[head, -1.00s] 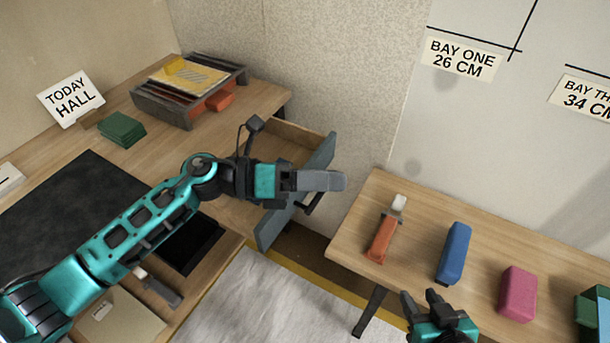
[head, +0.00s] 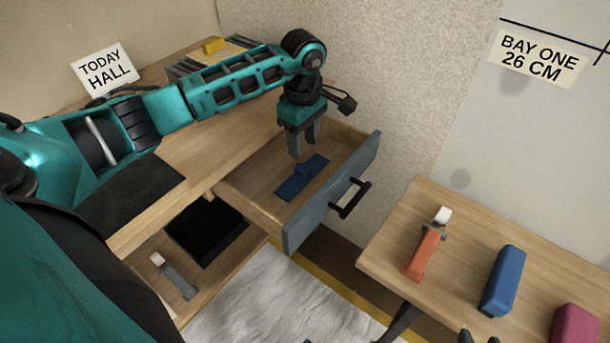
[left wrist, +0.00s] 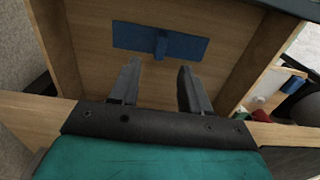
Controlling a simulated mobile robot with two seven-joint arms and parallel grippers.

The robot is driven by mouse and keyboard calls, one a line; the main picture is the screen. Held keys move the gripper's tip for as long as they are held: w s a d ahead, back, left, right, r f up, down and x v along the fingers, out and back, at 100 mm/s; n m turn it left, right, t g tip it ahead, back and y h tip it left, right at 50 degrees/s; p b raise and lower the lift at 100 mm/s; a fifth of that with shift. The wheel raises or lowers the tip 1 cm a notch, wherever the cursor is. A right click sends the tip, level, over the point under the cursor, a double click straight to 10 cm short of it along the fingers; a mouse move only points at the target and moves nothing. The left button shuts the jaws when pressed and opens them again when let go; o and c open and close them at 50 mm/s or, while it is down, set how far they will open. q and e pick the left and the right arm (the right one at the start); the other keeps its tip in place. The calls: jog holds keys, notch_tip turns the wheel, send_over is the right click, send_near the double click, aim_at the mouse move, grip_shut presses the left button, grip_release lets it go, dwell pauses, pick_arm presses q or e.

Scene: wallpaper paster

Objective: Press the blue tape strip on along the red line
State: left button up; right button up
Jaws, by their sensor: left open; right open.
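A flat blue strip with a raised tab (head: 302,178) lies on the floor of the open drawer. It also shows in the left wrist view (left wrist: 185,46), just beyond my fingertips. My left gripper (head: 305,148) points down over the drawer, open and empty, above the far end of the strip. In the left wrist view its two fingers (left wrist: 158,68) are apart, with the tab roughly in line with the gap. My right gripper (head: 480,337) shows only as dark fingertips at the bottom edge, open. No red line is visible.
The drawer (head: 330,205) has a grey front and black handle. The right table (head: 400,235) holds an orange-handled tool (head: 425,250), a blue block (head: 502,280) and a pink block (head: 575,325). A "BAY ONE 26 CM" sign (head: 536,58) is on the wall.

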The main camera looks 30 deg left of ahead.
aim_at(303, 168)
pick_arm(q)
notch_tip(303, 168, down, 7)
jog(key=shift+s+f+b, duration=0.1)
jog(key=shift+b, duration=0.55)
grip_shut()
